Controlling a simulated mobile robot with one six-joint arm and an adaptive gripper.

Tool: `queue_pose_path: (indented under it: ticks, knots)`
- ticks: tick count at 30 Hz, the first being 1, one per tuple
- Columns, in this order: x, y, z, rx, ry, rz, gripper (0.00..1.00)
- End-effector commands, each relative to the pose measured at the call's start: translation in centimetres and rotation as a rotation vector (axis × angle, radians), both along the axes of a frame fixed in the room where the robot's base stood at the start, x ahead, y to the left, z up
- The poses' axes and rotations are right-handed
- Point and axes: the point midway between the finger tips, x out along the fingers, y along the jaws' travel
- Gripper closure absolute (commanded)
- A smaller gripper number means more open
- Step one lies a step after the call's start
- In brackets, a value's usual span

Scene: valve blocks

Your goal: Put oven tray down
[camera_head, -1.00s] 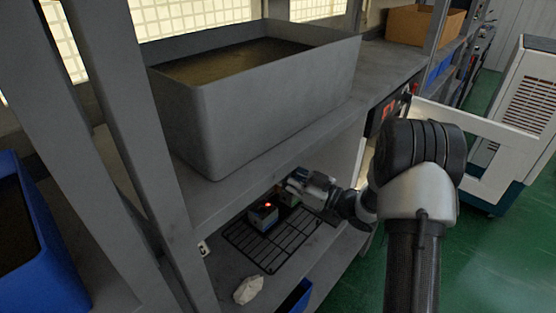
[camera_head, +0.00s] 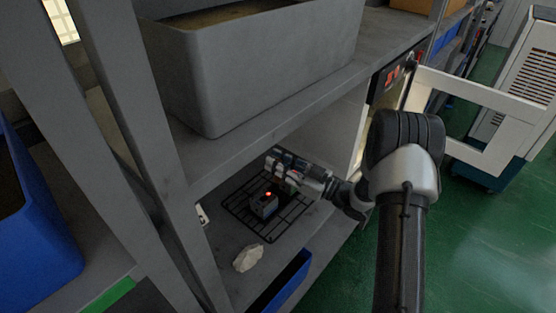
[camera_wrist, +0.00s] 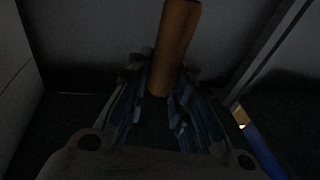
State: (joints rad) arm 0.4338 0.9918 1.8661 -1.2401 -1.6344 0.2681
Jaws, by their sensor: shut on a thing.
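In the head view, a black wire oven tray (camera_head: 285,226) lies low over the lower shelf; I cannot tell whether it rests fully on it. A small grey block (camera_head: 264,207) with a glowing red light is over its middle. My gripper (camera_head: 274,166) is above the tray's back part, reaching in from the right. In the wrist view, my gripper (camera_wrist: 158,112) has its fingers on both sides of a brown rounded handle (camera_wrist: 175,45) and is shut on it. The handle's far end is cut off by the frame, and its link to the tray is not visible.
A pale stone-like lump (camera_head: 248,258) lies in front of the tray. A big grey bin (camera_head: 230,85) stands on the upper shelf. Blue bins are at left (camera_head: 40,235) and lower middle (camera_head: 283,283). Shelf posts stand left; a white open door frame (camera_head: 490,105) is at right.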

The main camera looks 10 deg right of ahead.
Motion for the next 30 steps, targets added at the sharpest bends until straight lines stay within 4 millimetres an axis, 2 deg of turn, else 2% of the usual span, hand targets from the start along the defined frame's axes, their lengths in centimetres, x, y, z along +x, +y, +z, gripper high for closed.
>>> queue_pose_path:
  ticks: [6, 7, 15, 27, 30]
  knots:
    - [0.0, 0.0, -0.1, 0.002, -0.006, 0.000, 1.00]
    - [0.0, 0.0, -0.4, 0.000, 0.001, 0.000, 0.78]
    - [0.0, 0.0, -0.3, 0.000, 0.001, 0.000, 0.60]
    - [0.0, 0.0, 0.2, 0.000, 0.001, 0.000, 0.59]
    - [-0.8, -1.1, -0.2, 0.001, 0.004, -0.004, 0.59]
